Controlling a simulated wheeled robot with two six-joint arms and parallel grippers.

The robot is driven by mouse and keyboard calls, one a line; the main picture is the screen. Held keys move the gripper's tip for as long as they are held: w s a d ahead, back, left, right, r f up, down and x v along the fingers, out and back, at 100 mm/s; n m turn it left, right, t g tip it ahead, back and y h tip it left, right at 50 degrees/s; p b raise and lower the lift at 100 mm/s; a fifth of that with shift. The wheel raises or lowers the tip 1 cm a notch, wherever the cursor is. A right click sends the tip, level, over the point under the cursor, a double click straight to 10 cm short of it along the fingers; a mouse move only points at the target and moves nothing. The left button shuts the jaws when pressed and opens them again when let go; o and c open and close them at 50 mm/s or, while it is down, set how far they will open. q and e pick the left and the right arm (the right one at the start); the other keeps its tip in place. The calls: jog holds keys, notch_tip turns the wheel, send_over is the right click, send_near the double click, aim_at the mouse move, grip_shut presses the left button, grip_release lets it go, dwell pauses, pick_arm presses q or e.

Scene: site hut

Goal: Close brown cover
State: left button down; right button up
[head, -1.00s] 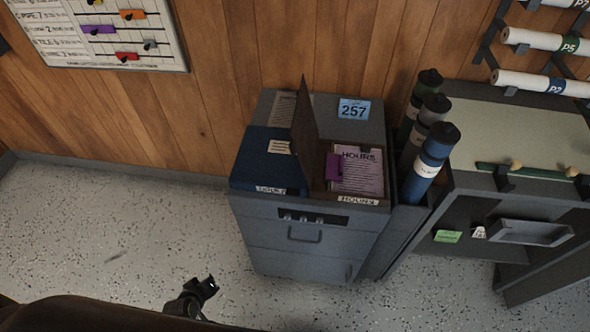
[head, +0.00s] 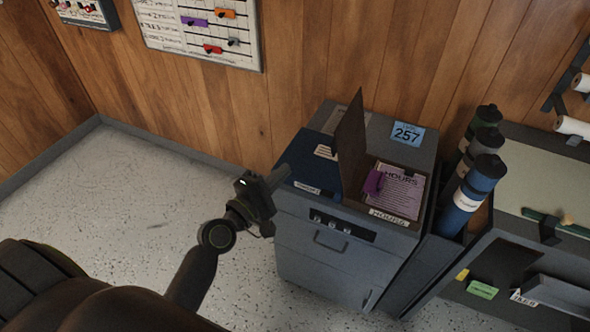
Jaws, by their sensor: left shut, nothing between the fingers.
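The brown cover (head: 350,146) stands open and nearly upright on the grey cabinet, hinged along the left side of the box labelled HOURS (head: 389,216). Inside the box are printed sheets (head: 401,192) with a purple clip (head: 373,182) at their left edge. My left gripper (head: 275,178) is shut and empty. In the picture it is left of the cover, by the near left corner of the blue box, apart from the cover. My right gripper is not in view.
The blue box (head: 309,167) with a closed lid sits left of the cover. The grey cabinet (head: 325,264) stands against the wooden wall. Tubes with black caps (head: 472,188) stand to its right, beside a desk (head: 549,176). The floor at left is clear.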

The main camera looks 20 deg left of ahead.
pick_arm(q)
jog(key=w+d+r+p, duration=0.1)
jog(key=w+d+p, duration=0.2)
jog(key=w+d, duration=0.3)
jog(key=shift+x, duration=1.1)
jog(key=shift+a+r, duration=0.15)
jog(key=shift+r, duration=0.1)
